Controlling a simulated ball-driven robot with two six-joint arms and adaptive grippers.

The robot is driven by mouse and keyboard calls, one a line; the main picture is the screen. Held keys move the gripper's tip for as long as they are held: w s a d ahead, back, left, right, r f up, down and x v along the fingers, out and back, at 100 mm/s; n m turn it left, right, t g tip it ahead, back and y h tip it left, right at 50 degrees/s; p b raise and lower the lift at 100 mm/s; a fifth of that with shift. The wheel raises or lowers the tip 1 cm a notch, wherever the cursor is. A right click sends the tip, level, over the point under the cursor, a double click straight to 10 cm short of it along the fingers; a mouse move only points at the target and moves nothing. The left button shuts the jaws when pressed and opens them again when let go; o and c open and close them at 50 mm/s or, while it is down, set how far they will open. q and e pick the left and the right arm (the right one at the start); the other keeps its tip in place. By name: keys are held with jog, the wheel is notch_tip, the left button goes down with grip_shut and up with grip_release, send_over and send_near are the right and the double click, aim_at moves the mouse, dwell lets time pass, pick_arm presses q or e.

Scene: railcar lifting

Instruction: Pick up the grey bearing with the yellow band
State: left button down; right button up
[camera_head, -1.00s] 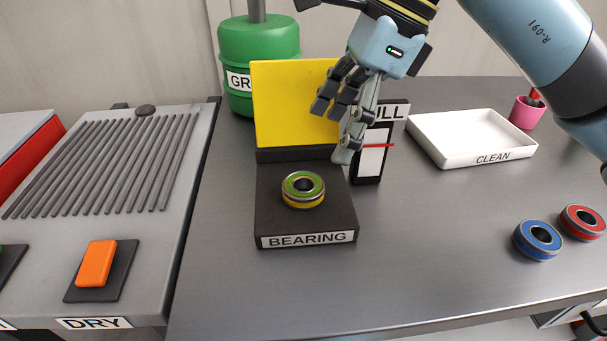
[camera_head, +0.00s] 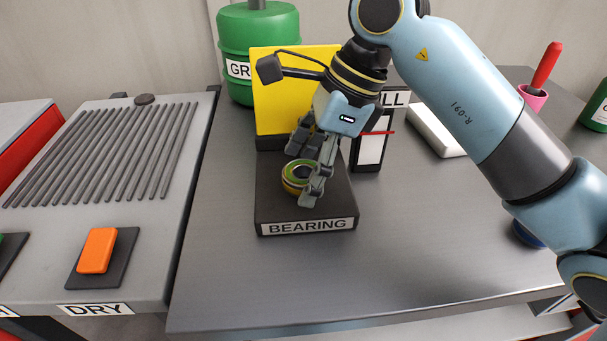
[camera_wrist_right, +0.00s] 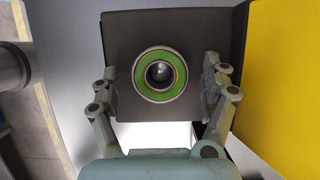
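The grey bearing with the yellow band (camera_head: 296,175) sits on the black stand (camera_head: 306,212) labelled BEARING. Its top face is green, and the yellow band shows low on its side. In the wrist view the bearing (camera_wrist_right: 160,75) lies between the two spread fingers of my right gripper (camera_wrist_right: 160,90), with a gap on each side. In the head view my right gripper (camera_head: 306,172) is over the stand, and its fingers partly hide the bearing. It is open. My left gripper is not in view.
A yellow panel (camera_head: 280,105) stands right behind the bearing. A gauge marked FULL (camera_head: 370,150) and a white tray (camera_head: 435,132) stand to the right. A blue bearing (camera_head: 524,236) is mostly hidden by my arm. The table front is clear.

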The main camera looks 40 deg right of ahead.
jog(key=c, duration=1.6)
jog(key=shift+r, duration=0.15)
